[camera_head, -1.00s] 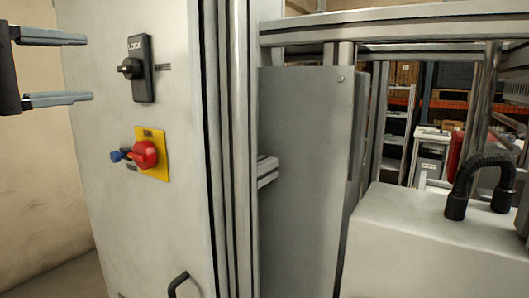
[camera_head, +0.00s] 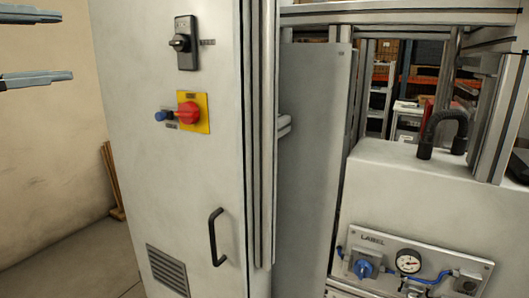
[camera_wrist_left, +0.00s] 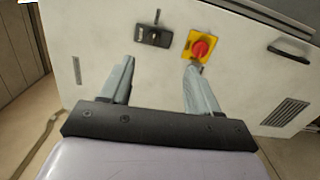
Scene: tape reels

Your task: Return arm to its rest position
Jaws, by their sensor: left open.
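My left gripper (camera_head: 36,48) is at the upper left edge of the head view, where only its two grey fingers show. They are apart with nothing between them. In the left wrist view the left gripper (camera_wrist_left: 158,85) is also open and empty, facing the white cabinet (camera_wrist_left: 105,35). The cabinet carries a red rotary switch (camera_head: 187,113) on a yellow plate and a black lock handle (camera_head: 184,43); these also show beyond the fingers in the wrist view. The gripper is left of the cabinet in the head view and seems clear of it. My right gripper is not in view.
The cabinet has a black pull handle (camera_head: 216,237) and a vent (camera_head: 167,270). Right of it stand a grey panel (camera_head: 312,150) and a machine with a label panel, gauge (camera_head: 408,262) and black hose (camera_head: 444,128). Open floor (camera_head: 70,262) lies at the left.

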